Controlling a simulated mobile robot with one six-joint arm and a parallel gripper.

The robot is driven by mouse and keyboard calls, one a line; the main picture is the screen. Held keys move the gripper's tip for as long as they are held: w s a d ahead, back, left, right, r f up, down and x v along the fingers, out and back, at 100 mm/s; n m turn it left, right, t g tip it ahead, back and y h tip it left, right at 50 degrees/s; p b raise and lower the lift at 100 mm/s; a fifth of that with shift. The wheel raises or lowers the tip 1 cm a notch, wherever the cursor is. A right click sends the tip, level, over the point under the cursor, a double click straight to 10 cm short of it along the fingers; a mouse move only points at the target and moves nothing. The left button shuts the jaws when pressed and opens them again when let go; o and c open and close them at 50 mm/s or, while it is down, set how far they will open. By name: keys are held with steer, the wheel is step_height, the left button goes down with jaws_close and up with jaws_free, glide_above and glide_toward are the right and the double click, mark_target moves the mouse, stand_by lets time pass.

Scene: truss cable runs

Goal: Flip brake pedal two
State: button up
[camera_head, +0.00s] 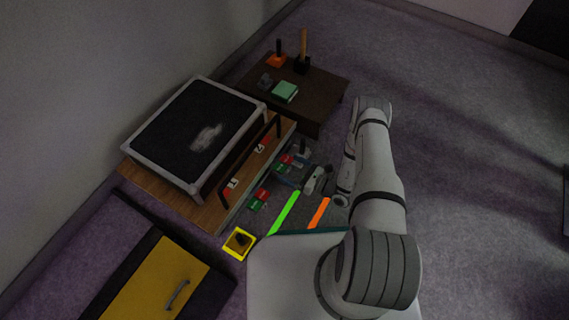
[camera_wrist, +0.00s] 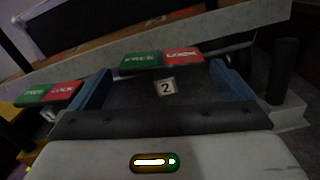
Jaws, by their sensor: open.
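Brake pedal two shows in the wrist view as a tilted plate (camera_wrist: 160,60), green FREE on the left and red LOCK on the right. A white tag reading 2 (camera_wrist: 166,87) sits just below it on a dark surface. My gripper (camera_wrist: 161,70) is open, its blue fingers to either side of the tag, their tips close to the plate. I cannot tell whether they touch it. In the head view my gripper (camera_head: 301,178) is low beside the cart, close to the upper red and green plates (camera_head: 286,160).
Another FREE/LOCK plate (camera_wrist: 50,93) lies left in the wrist view. A dark upright post (camera_wrist: 285,70) stands close on the right. The wooden cart (camera_head: 214,215) carries a grey-framed black panel (camera_head: 170,130). A yellow-rimmed box (camera_head: 238,257) and a dark table (camera_head: 325,88) flank it.

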steer(key=shift+v, duration=1.5)
steer(key=a+r+n+g+h+p, duration=0.15)
steer(key=r+n+g+p, duration=0.55)
steer(key=r, duration=1.5)
steer(key=a+r+n+g+y+p, duration=0.15)
steer(key=r+n+g+p, duration=0.55)
steer(key=r, duration=1.5)
steer(key=s+d+r+n+t+h+p, duration=0.2)
steer(key=s+d+r+n+h+p, duration=0.1)
steer(key=r, duration=1.1)
steer(key=s+d+r+n+t+h+p, duration=0.2)
steer(key=s+r+n+h+p, duration=0.3)
steer(key=r+p, duration=0.7)
steer(key=s+d+r+n+t+h+p, duration=0.2)
steer(key=s+d+r+n+h+p, duration=0.2)
steer(key=r, duration=1.4)
steer(key=s+n+h+p, duration=0.1)
steer(key=s+h+p, duration=0.2)
steer(key=s, duration=0.3)
steer(key=shift+d+r+t+p, duration=0.2)
steer(key=shift+d+t+p, duration=0.05)
steer(key=shift+t+p, duration=0.05)
